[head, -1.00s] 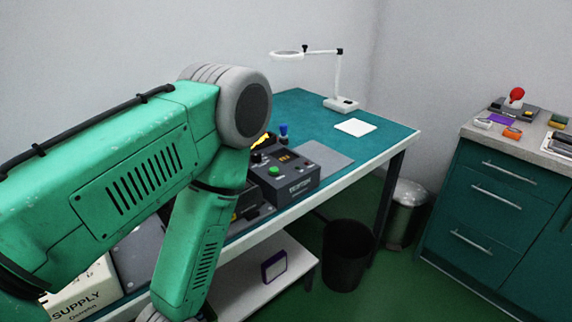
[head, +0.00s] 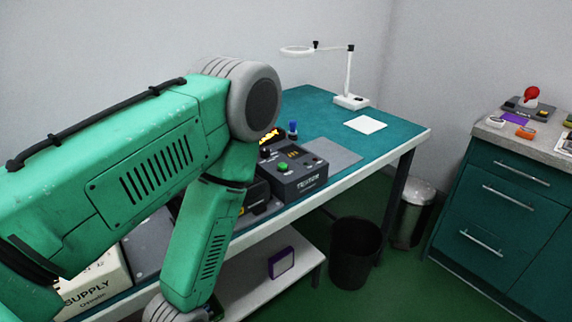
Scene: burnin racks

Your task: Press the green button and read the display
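A dark grey tester box (head: 296,178) stands on the teal workbench (head: 310,101). On its top is a round green button (head: 284,167), and behind it a small display (head: 294,153) with orange marks too small to read. My green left arm crosses the left half of the view and bends down in front of the bench. Its gripper is not visible; the wrist runs out of the bottom edge. My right gripper is not in view.
A white magnifier lamp (head: 348,100) and a white sheet (head: 366,124) lie behind the tester. A black bin (head: 356,256) stands below. A lower shelf holds a purple-framed box (head: 281,262). Teal drawers (head: 497,205) stand right. A supply box (head: 95,284) is partly hidden.

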